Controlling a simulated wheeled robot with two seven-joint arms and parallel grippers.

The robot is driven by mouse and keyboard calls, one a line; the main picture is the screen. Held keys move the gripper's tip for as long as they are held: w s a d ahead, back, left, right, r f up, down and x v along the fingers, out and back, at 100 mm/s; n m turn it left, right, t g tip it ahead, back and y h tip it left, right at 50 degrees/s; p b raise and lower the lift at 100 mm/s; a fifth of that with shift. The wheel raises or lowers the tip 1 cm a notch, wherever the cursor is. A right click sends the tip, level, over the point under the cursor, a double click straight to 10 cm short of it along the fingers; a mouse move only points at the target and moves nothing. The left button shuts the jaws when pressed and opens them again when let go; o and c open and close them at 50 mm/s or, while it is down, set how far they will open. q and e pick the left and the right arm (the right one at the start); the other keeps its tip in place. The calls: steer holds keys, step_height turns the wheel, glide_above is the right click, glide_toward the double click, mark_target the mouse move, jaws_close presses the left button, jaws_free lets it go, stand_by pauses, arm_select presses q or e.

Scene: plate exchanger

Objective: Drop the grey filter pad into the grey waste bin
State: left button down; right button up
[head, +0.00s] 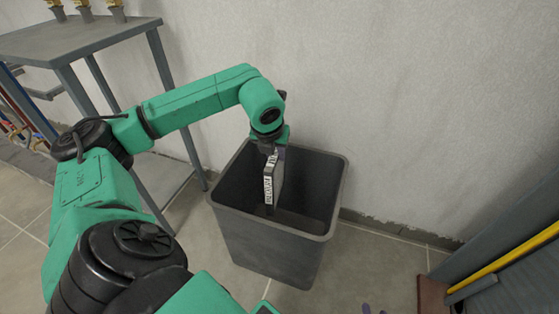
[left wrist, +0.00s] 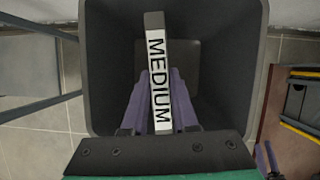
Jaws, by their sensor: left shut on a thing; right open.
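The grey filter pad (head: 279,174) has a white label that reads MEDIUM in the left wrist view (left wrist: 159,82). My left gripper (head: 272,152) is shut on it, with a purple finger on each side in the left wrist view (left wrist: 159,90). The pad hangs upright over the mouth of the grey waste bin (head: 270,262), its lower end inside the rim. The bin's open interior also surrounds the pad in the left wrist view (left wrist: 105,75). The bin floor looks empty where visible. My right gripper (head: 376,310) barely shows its purple fingertips at the bottom edge.
A grey metal table (head: 90,40) with brass fittings stands at the left, its legs close to the bin. A plain wall (head: 400,100) rises behind the bin. A dark unit with a yellow bar (head: 505,258) is at the right. Tiled floor (head: 375,270) is clear between.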

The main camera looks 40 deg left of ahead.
arm_select(q)
steer(key=c, duration=0.6)
jaws_free()
steer(key=p+v, duration=0.4)
steer(key=v, duration=1)
steer(key=shift+s+r, duration=0.15)
steer(key=shift+r, duration=0.15)
arm_select(e)
steer(key=r, duration=0.1)
steer(key=d+r+g, duration=0.1)
steer(key=r, duration=0.1)
steer(key=r+n+g+h, duration=0.1)
steer(key=shift+w+d+r, duration=0.1)
steer(key=shift+d+r, duration=0.15)
